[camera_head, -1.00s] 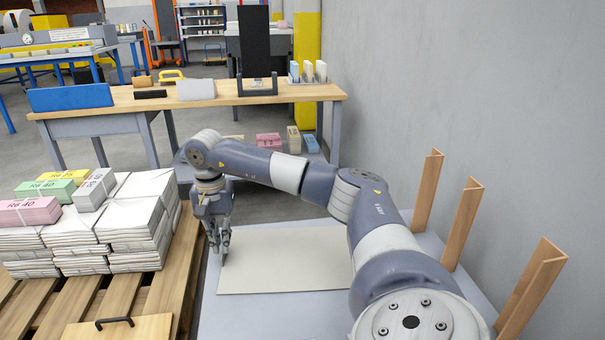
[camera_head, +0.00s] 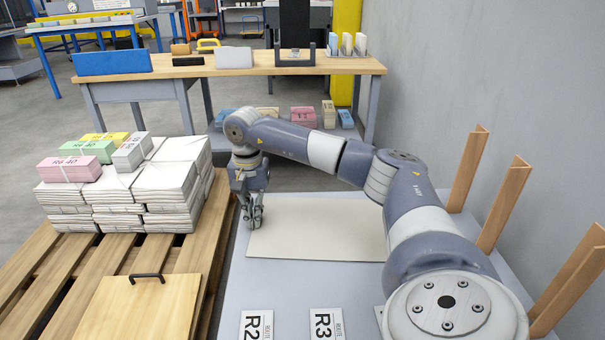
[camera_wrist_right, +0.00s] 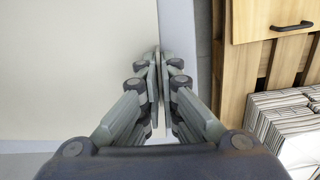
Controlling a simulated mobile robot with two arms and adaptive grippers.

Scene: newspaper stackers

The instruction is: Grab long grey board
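A flat pale grey-beige board (camera_head: 318,232) lies on the grey table top (camera_head: 290,285) against the wall. It also fills the left of the right wrist view (camera_wrist_right: 75,65). My right gripper (camera_head: 255,225) points down at the board's left edge, about midway along it. In the right wrist view its fingers (camera_wrist_right: 156,75) are drawn together right over that edge. I cannot tell whether the edge is between them or just below. My right arm hides part of the board's right side. My left gripper is not in view.
Left of the table is a wooden pallet (camera_head: 70,262) with paper stacks (camera_head: 180,185) and a wooden panel with a black handle (camera_head: 147,277). Wooden uprights (camera_head: 503,208) line the right edge. Labels R2 (camera_head: 257,325) and R3 (camera_head: 324,325) lie in front. A workbench (camera_head: 250,72) stands behind.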

